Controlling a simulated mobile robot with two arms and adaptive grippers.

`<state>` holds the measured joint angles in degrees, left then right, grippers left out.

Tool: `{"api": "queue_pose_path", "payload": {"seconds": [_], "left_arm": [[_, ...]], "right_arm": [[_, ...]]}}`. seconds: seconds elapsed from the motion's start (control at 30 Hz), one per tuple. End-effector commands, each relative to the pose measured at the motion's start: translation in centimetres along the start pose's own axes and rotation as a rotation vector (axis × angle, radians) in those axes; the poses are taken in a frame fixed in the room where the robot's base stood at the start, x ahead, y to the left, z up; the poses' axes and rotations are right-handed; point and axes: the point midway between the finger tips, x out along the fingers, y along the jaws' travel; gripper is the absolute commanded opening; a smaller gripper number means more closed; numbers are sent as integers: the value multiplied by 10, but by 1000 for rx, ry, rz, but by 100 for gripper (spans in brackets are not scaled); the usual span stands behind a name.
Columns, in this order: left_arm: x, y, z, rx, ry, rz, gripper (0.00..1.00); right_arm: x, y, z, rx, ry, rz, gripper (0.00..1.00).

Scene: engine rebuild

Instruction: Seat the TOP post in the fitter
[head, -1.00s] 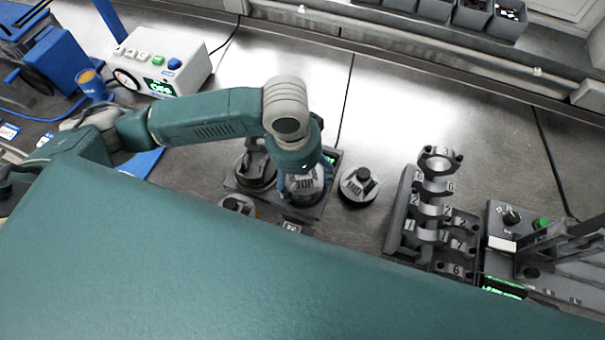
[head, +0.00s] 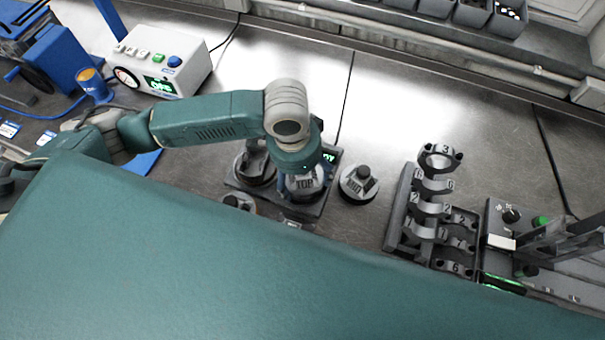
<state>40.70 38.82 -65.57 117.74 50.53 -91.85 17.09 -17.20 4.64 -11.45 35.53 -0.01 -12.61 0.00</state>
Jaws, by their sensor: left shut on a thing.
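The TOP post (head: 305,187) shows in the head view as a grey piece with its label facing up. It is at the right part of the fitter (head: 318,208), a dark base with a small green display at its far edge. My left gripper (head: 304,174) points down over the post and is shut on it. My wrist hides the fingers and the post's upper part. I cannot tell whether the post's underside touches the fitter. A round grey part (head: 254,168) stands on the fitter's left side. My right gripper is not in view.
The MID post (head: 360,184) stands just right of the fitter. A rack of numbered bearing caps (head: 430,205) and a control box (head: 505,215) are farther right. A white box with buttons (head: 162,62) stands at the back left. The bench behind the fitter is clear.

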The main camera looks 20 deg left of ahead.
Motion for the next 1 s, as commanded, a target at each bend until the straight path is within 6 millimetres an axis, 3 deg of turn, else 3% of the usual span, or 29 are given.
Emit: {"api": "queue_pose_path", "payload": {"seconds": [0.17,0.2,0.3,1.0], "left_arm": [[-1,0,-1,0,2,0,37],[-1,0,-1,0,2,0,81],[-1,0,-1,0,2,-1,97],[-2,-6,0,-6,1,-12,99]], "right_arm": [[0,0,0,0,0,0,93],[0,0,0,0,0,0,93],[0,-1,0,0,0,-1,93],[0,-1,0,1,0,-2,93]]}}
